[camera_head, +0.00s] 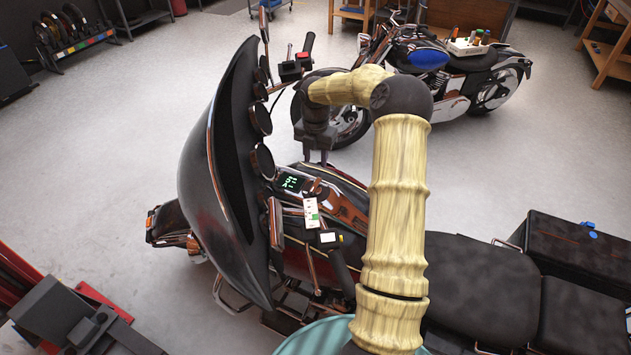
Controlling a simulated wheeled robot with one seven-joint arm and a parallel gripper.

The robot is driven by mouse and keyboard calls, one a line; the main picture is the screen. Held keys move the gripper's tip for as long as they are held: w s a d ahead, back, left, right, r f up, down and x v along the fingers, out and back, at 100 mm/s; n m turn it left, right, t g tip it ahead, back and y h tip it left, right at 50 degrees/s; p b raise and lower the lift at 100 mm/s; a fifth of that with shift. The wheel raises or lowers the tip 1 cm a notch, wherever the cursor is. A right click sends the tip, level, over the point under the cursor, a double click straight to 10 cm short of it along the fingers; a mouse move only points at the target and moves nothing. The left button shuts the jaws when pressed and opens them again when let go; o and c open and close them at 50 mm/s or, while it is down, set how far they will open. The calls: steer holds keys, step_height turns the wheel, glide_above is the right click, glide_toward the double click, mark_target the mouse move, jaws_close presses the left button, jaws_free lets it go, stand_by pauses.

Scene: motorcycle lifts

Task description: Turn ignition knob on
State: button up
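A large motorcycle with a dark fairing (222,165) fills the middle of the head view. A lit green display (291,181) sits on the console ahead of its tank. A small dark knob-like shape (313,187) lies just right of the display; it looks like the ignition knob, but its turned position is too small to tell. My gripper (315,160) points down above the console, a little above that shape and seemingly apart from it. Its two fingers show a gap with nothing visible between them.
The handlebar ends (307,43) and (340,268) stick up on both sides of the console. Round gauges (261,118) line the fairing's inner side. A second motorcycle with a blue tank (428,59) stands behind. A red and black lift (75,318) is at lower left.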

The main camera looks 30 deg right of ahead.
mark_target(316, 184)
step_height(316, 184, down, 11)
steer(key=shift+p, duration=1.25)
steer(key=shift+c, duration=0.2)
jaws_close()
